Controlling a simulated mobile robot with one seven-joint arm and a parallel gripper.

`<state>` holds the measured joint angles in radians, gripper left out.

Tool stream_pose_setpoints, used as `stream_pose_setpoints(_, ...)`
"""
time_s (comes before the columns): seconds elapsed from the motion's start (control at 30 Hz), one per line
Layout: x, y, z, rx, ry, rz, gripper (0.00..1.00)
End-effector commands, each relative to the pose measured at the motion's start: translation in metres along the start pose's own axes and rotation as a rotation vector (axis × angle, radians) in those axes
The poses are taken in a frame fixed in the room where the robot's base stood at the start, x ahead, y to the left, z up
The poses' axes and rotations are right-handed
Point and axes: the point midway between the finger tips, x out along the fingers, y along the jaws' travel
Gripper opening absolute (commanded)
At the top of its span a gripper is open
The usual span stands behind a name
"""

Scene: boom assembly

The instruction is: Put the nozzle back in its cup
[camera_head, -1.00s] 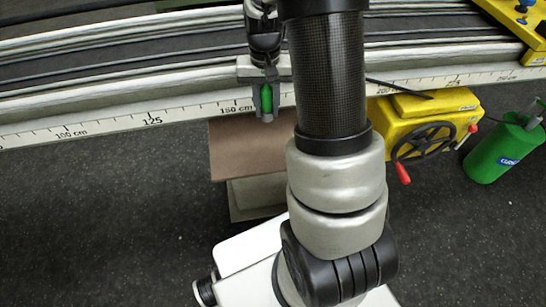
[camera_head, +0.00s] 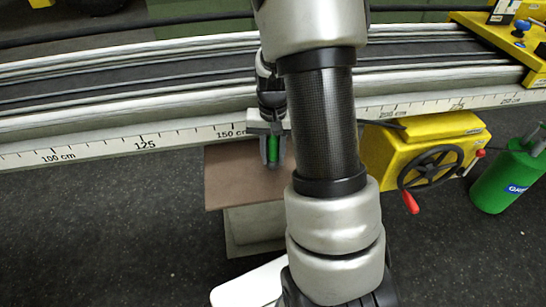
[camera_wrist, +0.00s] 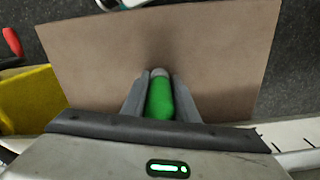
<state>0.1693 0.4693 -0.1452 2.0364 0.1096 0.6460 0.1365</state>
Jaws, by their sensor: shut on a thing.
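My gripper (camera_head: 273,160) is shut on a green nozzle (camera_head: 272,148), which has a grey tip. In the wrist view the nozzle (camera_wrist: 160,98) stands between the two grey fingers (camera_wrist: 160,92), its grey tip pointing away from the palm. In the head view the gripper points down with the nozzle in it, in front of the ruler edge of the boom, over a brown board. Whether the nozzle touches the board, I cannot tell. I cannot make out a cup in either view.
The brown board (camera_head: 228,182) sits on a pale block. The white boom rail (camera_head: 90,150) with its centimetre scale runs behind. A yellow box with a black handwheel (camera_head: 432,165) and a green cylinder (camera_head: 502,180) stand to the right. Dark floor is clear at left.

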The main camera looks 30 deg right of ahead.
Motion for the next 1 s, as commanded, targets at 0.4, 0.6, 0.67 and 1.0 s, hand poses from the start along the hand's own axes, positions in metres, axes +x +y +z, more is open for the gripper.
stream_pose_setpoints(0.4, 0.002, 0.0, 0.0, -0.001, 0.001, 0.0, 0.39)
stream_pose_setpoints(0.6, 0.002, 0.0, 0.0, -0.001, 0.001, 0.0, 0.46)
stream_pose_setpoints(0.67, 0.002, 0.0, 0.0, -0.001, 0.001, 0.0, 0.46)
stream_pose_setpoints(1.0, -0.035, 0.0, -0.002, -0.002, 0.006, -0.001, 0.46)
